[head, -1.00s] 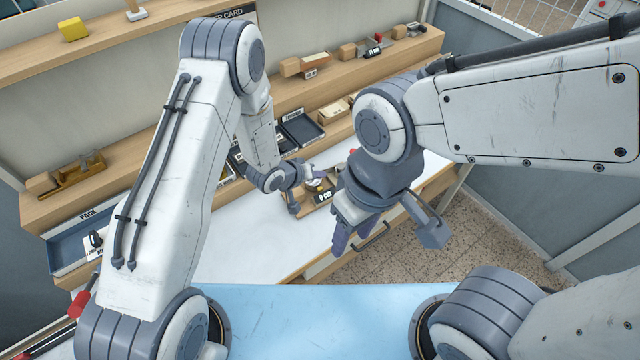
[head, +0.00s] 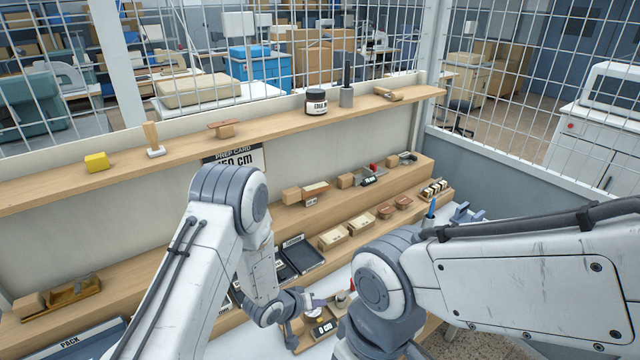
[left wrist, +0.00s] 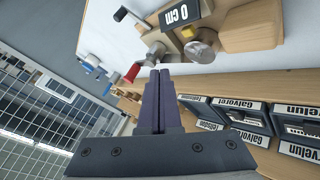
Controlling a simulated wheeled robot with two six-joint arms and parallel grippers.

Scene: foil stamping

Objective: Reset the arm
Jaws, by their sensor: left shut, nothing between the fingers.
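My left arm comes in from the left and bends down to the worktop. Its gripper (head: 312,301) is small in the head view, beside a wooden device with a dark "0 cm" plate (head: 322,328). In the left wrist view, my left gripper's dark fingers (left wrist: 161,76) are together and empty. They point toward the wooden device (left wrist: 248,28), with its round metal knob (left wrist: 203,46) and a red-handled part (left wrist: 132,72) close to the tips; contact cannot be told. My right arm crosses the right side of the head view; its gripper fingers are below the picture edge.
A stepped wooden shelf (head: 130,262) holds blocks, dark trays (head: 303,257) and light boxes (head: 333,238). The upper shelf (head: 185,143) carries a yellow block (head: 97,162) and a jar (head: 316,101). A wire fence (head: 520,100) stands behind.

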